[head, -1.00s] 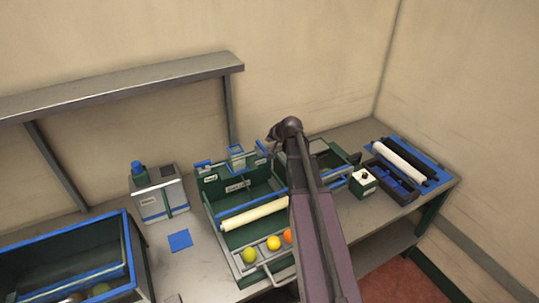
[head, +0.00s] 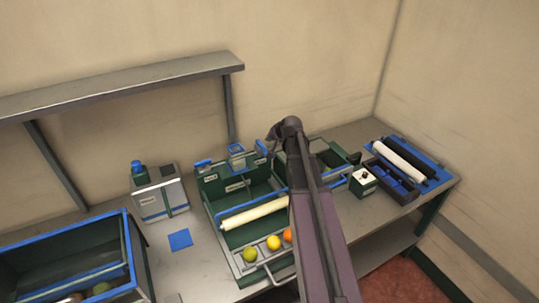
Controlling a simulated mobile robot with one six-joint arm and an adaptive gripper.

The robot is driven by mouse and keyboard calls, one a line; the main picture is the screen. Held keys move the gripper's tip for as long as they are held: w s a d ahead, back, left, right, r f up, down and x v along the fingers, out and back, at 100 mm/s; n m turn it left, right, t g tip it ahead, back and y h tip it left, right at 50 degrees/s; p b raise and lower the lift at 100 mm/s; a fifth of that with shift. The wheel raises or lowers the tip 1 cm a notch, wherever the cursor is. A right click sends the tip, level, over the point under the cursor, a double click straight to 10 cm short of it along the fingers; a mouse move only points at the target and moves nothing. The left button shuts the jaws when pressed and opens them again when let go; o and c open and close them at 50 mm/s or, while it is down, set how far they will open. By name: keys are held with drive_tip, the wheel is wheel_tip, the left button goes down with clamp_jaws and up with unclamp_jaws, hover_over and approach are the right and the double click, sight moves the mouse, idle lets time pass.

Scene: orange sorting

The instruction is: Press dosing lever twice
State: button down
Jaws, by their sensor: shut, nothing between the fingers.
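The green sorting station (head: 222,208) stands on the bench, with small labels on its back panel. Small blue fittings line its back edge: one at left (head: 203,163), a framed one in the middle (head: 236,150) and one at right (head: 261,147). I cannot tell which part is the dosing lever. My arm reaches across the station's right side. My gripper (head: 271,137) shows as a small dark shape just above the right blue fitting. It is shut and holds nothing. Its fingertips are too small to make out, and I cannot tell whether it touches anything.
A green fruit (head: 250,255), a yellow one (head: 273,243) and an orange one lie in the front tray. A grey box with a blue-topped bottle (head: 158,195) and a blue pad (head: 180,239) are left. A blue-rimmed bin (head: 129,247) is further left; a roller unit (head: 432,163) is right.

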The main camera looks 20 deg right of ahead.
drive_tip(key=shift+r, duration=0.1)
idle(0.6)
drive_tip(key=shift+r+p, duration=1.85)
drive_tip(key=shift+p, duration=0.1)
drive_tip(key=shift+f, duration=0.2)
drive_tip(key=b, duration=0.9)
approach(264, 151)
drive_tip(key=x, duration=0.4)
drive_tip(key=shift+w+f, duration=0.15)
drive_tip(key=shift+w, duration=0.15)
